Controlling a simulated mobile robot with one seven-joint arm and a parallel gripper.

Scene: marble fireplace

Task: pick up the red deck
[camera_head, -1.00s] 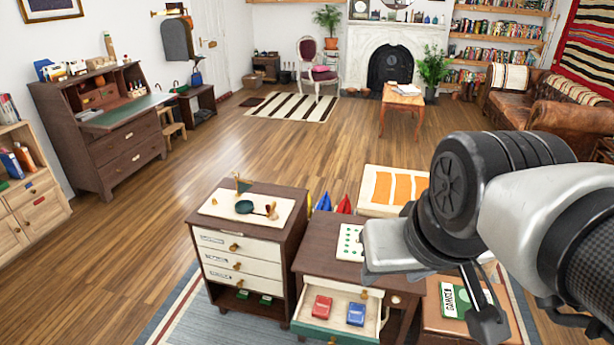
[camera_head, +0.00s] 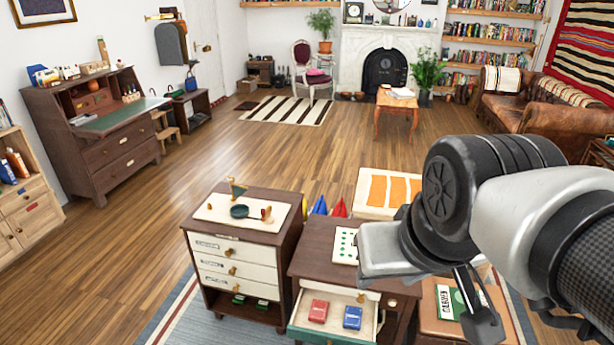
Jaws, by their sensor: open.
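The red deck (camera_head: 318,311) lies in the open drawer (camera_head: 304,333) of the low brown cabinet at the front. A blue deck (camera_head: 352,317) lies to its right in the same drawer, with a gap between them. My gripper (camera_head: 478,312) hangs to the right of the drawer, in front of a brown box-like piece, apart from both decks. Its jaws are open and I see nothing held in them. My wrist hides part of the cabinet top.
A drawer cabinet (camera_head: 228,290) with a cream tray (camera_head: 218,212) on top stands left of the open drawer. A white card with green dots (camera_head: 345,246) lies on the low cabinet. A green-and-white pack (camera_head: 447,302) sits near my gripper. Wood floor (camera_head: 130,245) is clear at left.

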